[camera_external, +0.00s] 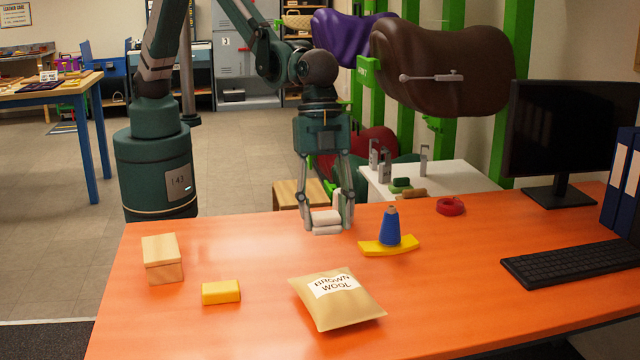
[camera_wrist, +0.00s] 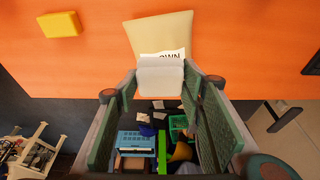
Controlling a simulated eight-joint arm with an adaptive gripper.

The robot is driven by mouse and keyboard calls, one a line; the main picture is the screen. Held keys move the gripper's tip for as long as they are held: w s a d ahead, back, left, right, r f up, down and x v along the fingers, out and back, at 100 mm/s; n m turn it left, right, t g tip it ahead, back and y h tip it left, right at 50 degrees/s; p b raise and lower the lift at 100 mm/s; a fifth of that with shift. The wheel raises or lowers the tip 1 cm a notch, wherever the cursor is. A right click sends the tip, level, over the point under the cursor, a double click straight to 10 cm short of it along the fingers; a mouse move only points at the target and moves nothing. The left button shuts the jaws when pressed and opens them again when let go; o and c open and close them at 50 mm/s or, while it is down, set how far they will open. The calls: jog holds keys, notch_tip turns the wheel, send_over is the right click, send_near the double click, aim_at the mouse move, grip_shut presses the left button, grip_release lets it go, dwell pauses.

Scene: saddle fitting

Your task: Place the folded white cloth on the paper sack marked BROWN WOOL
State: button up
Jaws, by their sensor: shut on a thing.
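The folded white cloth (camera_external: 326,222) is between the fingers of my gripper (camera_external: 328,218), which is shut on it near the orange table's back edge. Whether it touches the table I cannot tell. In the wrist view the cloth (camera_wrist: 160,76) spans the gap between the fingertips and covers part of the sack's label. The tan paper sack marked BROWN WOOL (camera_external: 338,306) lies flat near the table's front edge, apart from the cloth. It also shows in the wrist view (camera_wrist: 160,33), its label partly hidden.
A wooden block (camera_external: 162,259) and a yellow block (camera_external: 221,292) lie left of the sack. A blue cone (camera_external: 389,228) by a curved yellow piece (camera_external: 389,246) and a red ring (camera_external: 450,206) are to the right. The orange table (camera_external: 255,250) is clear between cloth and sack.

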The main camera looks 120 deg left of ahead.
send_over(337, 288)
jog(key=s, duration=0.1)
jog(key=shift+a+r+p, duration=0.1)
jog(key=shift+a+p, duration=0.3)
jog(key=shift+f+b, duration=0.3)
jog(key=shift+f, duration=2.8)
jog(key=shift+f, duration=1.9)
jog(key=shift+f+b, duration=0.1)
jog(key=shift+b, duration=0.2)
jog(key=o, duration=0.8)
jog(key=shift+o, duration=0.5)
